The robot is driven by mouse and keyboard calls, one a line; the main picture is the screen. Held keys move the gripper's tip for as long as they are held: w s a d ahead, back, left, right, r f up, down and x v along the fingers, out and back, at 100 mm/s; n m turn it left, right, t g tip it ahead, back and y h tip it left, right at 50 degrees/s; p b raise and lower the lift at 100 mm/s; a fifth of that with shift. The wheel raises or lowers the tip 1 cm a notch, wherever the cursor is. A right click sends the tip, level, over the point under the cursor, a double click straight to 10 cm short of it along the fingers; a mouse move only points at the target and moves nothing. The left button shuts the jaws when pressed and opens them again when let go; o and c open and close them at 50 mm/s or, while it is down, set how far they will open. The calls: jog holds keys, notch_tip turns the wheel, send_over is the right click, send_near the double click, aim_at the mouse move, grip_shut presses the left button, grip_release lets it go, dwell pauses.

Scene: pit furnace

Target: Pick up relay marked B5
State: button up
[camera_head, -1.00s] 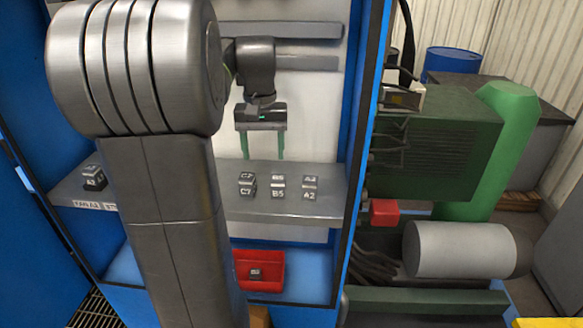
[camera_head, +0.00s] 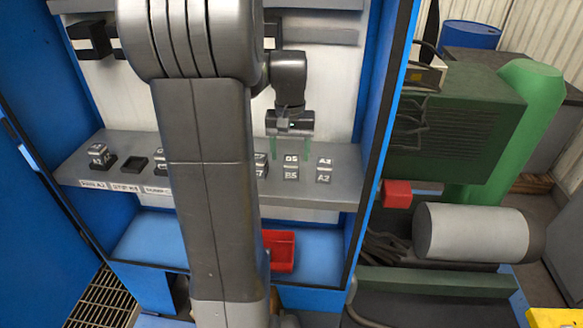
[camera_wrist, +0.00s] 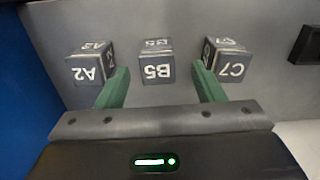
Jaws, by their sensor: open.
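The relay marked B5 (camera_head: 291,174) is a small dark grey cube with white lettering, standing on the grey shelf (camera_head: 335,196) between the relays marked C7 (camera_head: 262,172) and A2 (camera_head: 324,177). In the wrist view B5 (camera_wrist: 157,67) appears upside down, in the middle between the fingers. My gripper (camera_head: 290,151) has two green fingers, spread apart and empty, just above and behind B5 in the head view. In the wrist view the fingertips (camera_wrist: 160,76) lie to either side of B5, near A2 and C7. I cannot tell the exact height gap.
A relay (camera_head: 98,155) stands at the shelf's left, beside a small dark empty socket (camera_head: 134,163). My arm hides part of C7 and the middle of the shelf. A red bin (camera_head: 282,251) sits below. The blue cabinet side (camera_head: 380,120) stands close right of A2.

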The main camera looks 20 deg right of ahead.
aim_at(292, 158)
notch_tip(292, 158, down, 4)
jog(key=shift+d+f, duration=0.15)
jog(key=shift+f, duration=0.05)
jog(key=shift+c, duration=0.4)
jog(key=c, duration=1)
jog(key=shift+r, duration=0.1)
